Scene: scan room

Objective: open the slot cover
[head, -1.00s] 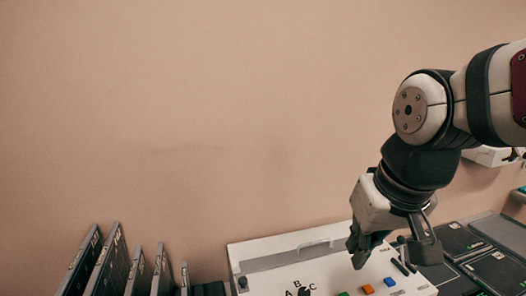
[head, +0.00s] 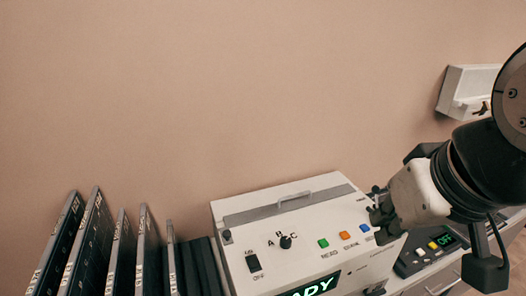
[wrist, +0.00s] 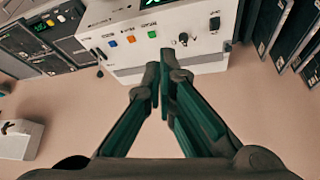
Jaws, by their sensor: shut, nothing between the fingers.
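A white machine (head: 225,245) stands against the wall in the head view. A long grey strip (head: 245,217) with a light handle (head: 294,200) runs along the back of its top; this looks like the slot cover, and it lies flat. My gripper (head: 378,222) is at the machine's right end, beside the blue button (head: 365,228), right of the strip. In the wrist view my gripper (wrist: 160,78) is shut and empty, its fingertips at the machine's back edge. Whether they touch it cannot be told.
The machine's top has a black knob (head: 286,242), a rocker switch (head: 254,263), green (head: 323,243) and orange (head: 345,235) buttons, and a lit display (head: 310,289). Dark cassettes (head: 100,250) stand at left. A dark device (head: 432,246) stands at right; a white box (head: 467,90) hangs on the wall.

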